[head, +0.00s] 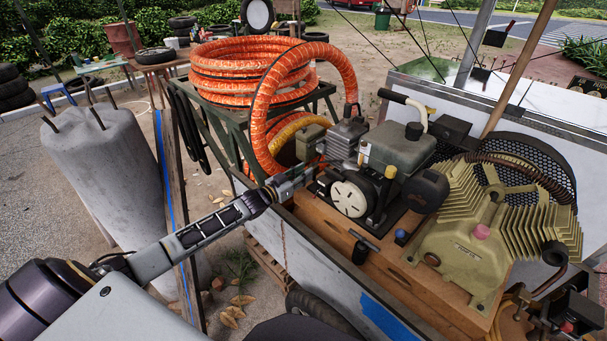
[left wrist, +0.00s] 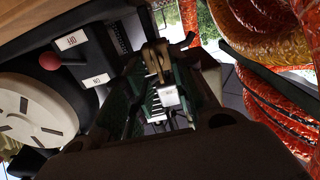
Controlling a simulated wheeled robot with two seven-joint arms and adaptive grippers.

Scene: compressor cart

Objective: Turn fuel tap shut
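The small engine (head: 350,195), with a white round cover, stands on the cart's wooden deck. My left gripper (head: 292,183) reaches its left side. In the left wrist view a small brass-coloured lever (left wrist: 157,58), which looks like the fuel tap, shows straight ahead with a white tag (left wrist: 170,97) below it. My left gripper (left wrist: 165,95) has its fingers apart, one on each side of the lever and tag. I cannot tell whether either finger touches it. The tap is too small to make out in the head view. My right gripper is not in view.
Coiled orange hose (head: 255,75) lies on a stand behind the gripper and also shows in the wrist view (left wrist: 285,70). The finned compressor (head: 465,245) stands at right on the deck. A red button (left wrist: 50,61) and white labels sit left of the lever. A concrete block (head: 105,170) stands left.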

